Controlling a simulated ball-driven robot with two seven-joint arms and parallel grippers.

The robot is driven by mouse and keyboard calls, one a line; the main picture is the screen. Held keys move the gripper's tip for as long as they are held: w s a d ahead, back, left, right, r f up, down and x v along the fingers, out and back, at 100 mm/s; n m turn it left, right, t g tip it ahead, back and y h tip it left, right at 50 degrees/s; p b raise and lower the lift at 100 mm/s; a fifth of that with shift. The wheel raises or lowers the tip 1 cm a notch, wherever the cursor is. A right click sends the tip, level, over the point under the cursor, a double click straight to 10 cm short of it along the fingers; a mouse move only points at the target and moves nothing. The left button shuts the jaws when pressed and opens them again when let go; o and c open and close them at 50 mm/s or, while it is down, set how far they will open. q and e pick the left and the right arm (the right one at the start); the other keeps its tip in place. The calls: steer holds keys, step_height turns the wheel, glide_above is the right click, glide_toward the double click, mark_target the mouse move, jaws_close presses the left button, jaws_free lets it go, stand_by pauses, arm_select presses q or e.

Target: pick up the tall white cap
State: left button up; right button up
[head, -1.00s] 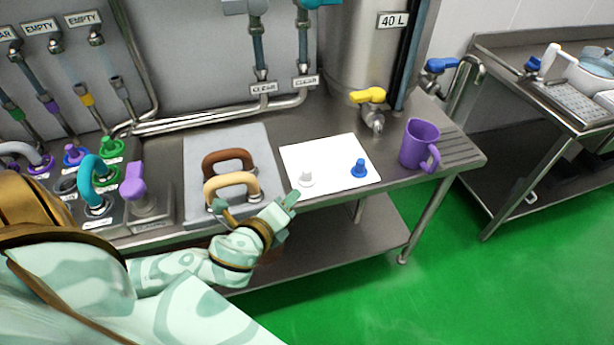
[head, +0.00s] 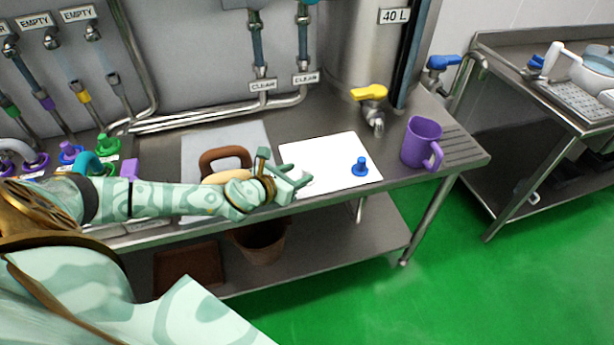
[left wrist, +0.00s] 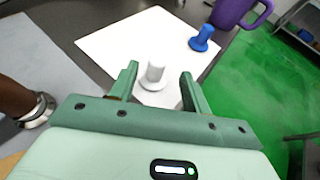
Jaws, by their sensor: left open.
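The tall white cap (left wrist: 154,75) stands upright on the white mat (left wrist: 118,42) in the left wrist view. It shows between the two open fingers of my left gripper (left wrist: 160,85), a little beyond the fingertips, with no contact that I can make out. In the head view my left gripper (head: 290,178) is over the near left part of the mat (head: 325,152) and hides most of the cap. Only a bit of the cap's white base (head: 308,184) shows there. My right gripper is in neither view.
A blue cap (head: 360,167) stands on the mat's right side, with a purple pitcher (head: 421,143) beyond it. A brown handle (head: 226,158) and a tan handle stand on the grey board (head: 196,150) to the left. A yellow-handled tap (head: 370,95) is behind.

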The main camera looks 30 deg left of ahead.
mark_target(305, 169)
arm_select(q)
steer(key=b+x, duration=0.1)
steer(key=x, duration=0.4)
steer(key=shift+w+a, duration=0.1)
steer(key=shift+w, duration=0.15)
steer(key=shift+s, duration=0.1)
steer(key=shift+c, duration=0.9)
jaws_close()
